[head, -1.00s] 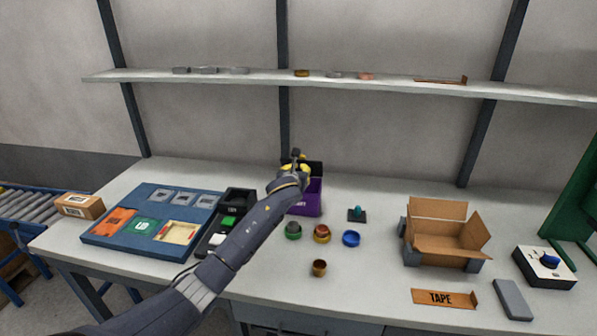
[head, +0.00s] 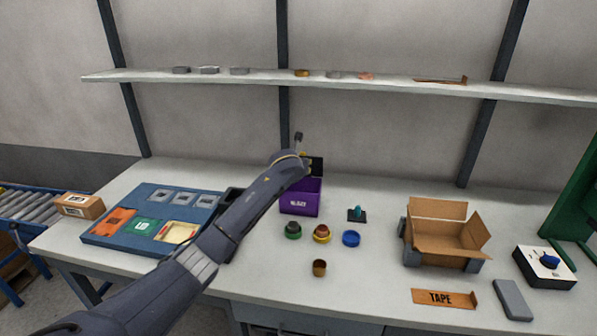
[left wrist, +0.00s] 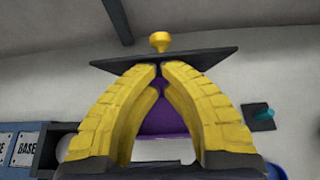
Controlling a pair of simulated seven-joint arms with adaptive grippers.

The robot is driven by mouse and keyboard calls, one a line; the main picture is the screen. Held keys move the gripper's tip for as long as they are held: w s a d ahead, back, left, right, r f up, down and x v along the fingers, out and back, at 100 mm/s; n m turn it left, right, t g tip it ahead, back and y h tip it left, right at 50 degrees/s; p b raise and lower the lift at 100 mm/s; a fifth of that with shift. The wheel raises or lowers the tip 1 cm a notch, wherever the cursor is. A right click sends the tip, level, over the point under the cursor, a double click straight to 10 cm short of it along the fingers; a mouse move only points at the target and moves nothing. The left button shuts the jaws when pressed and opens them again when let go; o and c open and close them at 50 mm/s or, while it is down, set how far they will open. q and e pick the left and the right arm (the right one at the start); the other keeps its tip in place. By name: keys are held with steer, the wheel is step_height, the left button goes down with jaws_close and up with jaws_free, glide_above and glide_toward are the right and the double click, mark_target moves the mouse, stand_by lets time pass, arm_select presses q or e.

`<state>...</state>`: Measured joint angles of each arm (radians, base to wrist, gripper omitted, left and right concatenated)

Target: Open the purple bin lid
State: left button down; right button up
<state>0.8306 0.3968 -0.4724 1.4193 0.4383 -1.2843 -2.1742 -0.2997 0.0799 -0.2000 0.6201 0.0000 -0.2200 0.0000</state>
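The purple bin (head: 299,203) stands near the back middle of the table, and its purple surface shows between my fingers in the left wrist view (left wrist: 165,119). Its dark lid (head: 317,167) appears raised at the back of the bin. In the left wrist view the lid (left wrist: 205,58) is a dark tilted plate with a gold knob (left wrist: 160,41) on top. My left gripper (left wrist: 162,68) has yellow fingers whose tips nearly meet at the lid's near edge; I cannot tell if they touch it. In the head view my forearm hides most of this gripper. My right gripper is not in view.
Green, red-brown and blue round parts (head: 351,239) lie in front of the bin, with a small copper cup (head: 319,268). A teal-knobbed stand (head: 357,214) is right of the bin. An open cardboard box (head: 437,244) stands further right. A blue tray (head: 100,241) lies left.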

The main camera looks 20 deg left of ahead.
mark_target(301, 154)
arm_select(q)
steer(key=shift+g, duration=0.3)
steer(key=shift+w+a+r, duration=0.15)
steer(key=shift+w+r, duration=0.15)
steer(key=shift+w, duration=0.4)
steer(key=shift+w+a+r, duration=0.15)
steer(key=shift+w+r, duration=0.2)
steer(key=shift+w, duration=0.4)
steer(key=shift+w+a+r, duration=0.15)
steer(key=shift+w+r, duration=0.15)
steer(key=shift+w, duration=0.4)
